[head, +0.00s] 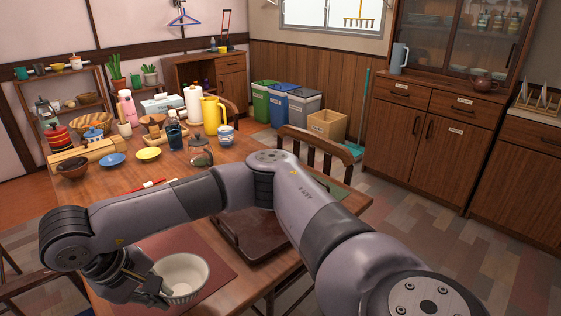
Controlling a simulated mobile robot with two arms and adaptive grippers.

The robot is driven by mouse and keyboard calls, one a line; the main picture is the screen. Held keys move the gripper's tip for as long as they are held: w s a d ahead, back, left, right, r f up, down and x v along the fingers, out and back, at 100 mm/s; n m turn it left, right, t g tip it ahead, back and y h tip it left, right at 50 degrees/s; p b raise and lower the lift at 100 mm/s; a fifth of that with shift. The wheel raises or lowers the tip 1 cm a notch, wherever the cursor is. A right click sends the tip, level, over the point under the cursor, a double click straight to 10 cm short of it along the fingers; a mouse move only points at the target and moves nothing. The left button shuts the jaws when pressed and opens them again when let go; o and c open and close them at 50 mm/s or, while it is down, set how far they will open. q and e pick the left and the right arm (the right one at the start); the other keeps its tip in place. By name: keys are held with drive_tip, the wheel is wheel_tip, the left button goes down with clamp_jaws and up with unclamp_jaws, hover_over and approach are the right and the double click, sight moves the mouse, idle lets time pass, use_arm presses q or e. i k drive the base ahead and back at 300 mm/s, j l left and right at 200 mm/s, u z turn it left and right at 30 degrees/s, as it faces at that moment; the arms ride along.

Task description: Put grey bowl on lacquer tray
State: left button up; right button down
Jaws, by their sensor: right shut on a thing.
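The grey bowl (184,272), pale and round, is at the lower left of the head view, over a reddish-brown placemat (222,266). My right gripper (152,284) is shut on the bowl's left rim. The bowl looks upright; I cannot tell whether it touches the mat. The dark brown lacquer tray (262,242) lies on the table to the right of the bowl. My right arm passes over the tray's far part and hides it. No bowl shows on the visible part of the tray. My left gripper is not in view.
The wooden table (215,160) holds a yellow pitcher (213,113), a dark bottle (174,132), a glass teapot (200,152), a yellow bowl (148,154) and a blue dish (111,159) towards the back. A chair (318,150) stands at the table's far right side.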

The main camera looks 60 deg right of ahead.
sight(254, 220)
drive_tip(key=l+z, duration=0.2)
drive_tip(key=z, duration=0.15)
drive_tip(key=l+z, duration=0.2)
drive_tip(key=z, duration=0.2)
drive_tip(key=l+z, duration=0.15)
drive_tip(key=z, duration=0.2)
drive_tip(key=i, duration=0.05)
